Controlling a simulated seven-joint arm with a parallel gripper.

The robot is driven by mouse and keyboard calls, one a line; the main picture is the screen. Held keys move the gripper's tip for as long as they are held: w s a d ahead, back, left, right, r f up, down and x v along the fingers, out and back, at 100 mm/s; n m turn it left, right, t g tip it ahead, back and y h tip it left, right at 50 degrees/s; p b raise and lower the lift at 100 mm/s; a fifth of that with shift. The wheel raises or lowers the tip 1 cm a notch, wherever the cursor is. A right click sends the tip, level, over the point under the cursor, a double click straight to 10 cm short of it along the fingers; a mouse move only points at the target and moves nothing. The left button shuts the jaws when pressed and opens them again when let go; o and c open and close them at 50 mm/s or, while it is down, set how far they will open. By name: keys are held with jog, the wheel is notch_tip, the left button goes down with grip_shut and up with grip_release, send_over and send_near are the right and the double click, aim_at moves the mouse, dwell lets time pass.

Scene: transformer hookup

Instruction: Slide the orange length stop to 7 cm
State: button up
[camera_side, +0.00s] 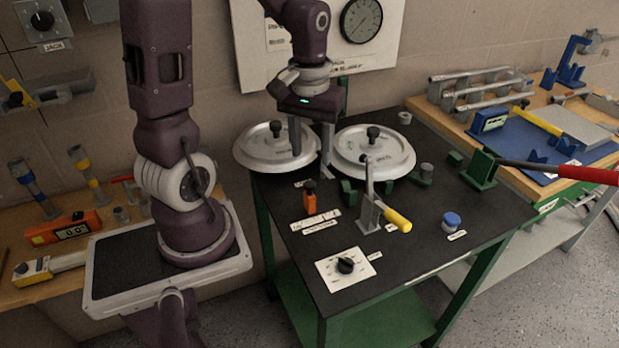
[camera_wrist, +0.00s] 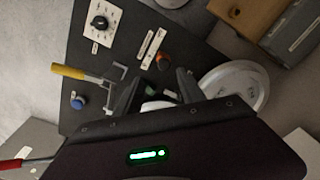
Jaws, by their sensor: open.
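The orange length stop (camera_side: 310,202), an upright orange block with a dark knob on top, stands on the black bench top at a pale scale strip (camera_side: 315,220). It also shows in the wrist view (camera_wrist: 164,62) beside the strip (camera_wrist: 149,44). The scale marks are too small to read. My gripper (camera_side: 311,150) is open and empty, fingers pointing down between the two white round discs, behind and above the stop. In the wrist view, my gripper (camera_wrist: 158,88) has its dark fingers spread, with the stop beyond them and not between them.
White discs stand at left (camera_side: 270,150) and right (camera_side: 385,155). A yellow-handled lever (camera_side: 397,219) stands right of the stop, a black dial (camera_side: 346,265) in front, a blue-capped jar (camera_side: 451,220) farther right. A red-handled lever (camera_side: 585,173) reaches in from the right.

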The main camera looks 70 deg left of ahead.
aim_at(310, 183)
jog(key=shift+n, duration=0.3)
jog(key=f, duration=0.5)
jog(key=a+f, duration=0.1)
jog(key=f, duration=0.2)
jog(key=shift+f, duration=0.35)
jog(key=shift+w, duration=0.1)
grip_shut()
jog(key=shift+a, duration=0.1)
dwell(0.4)
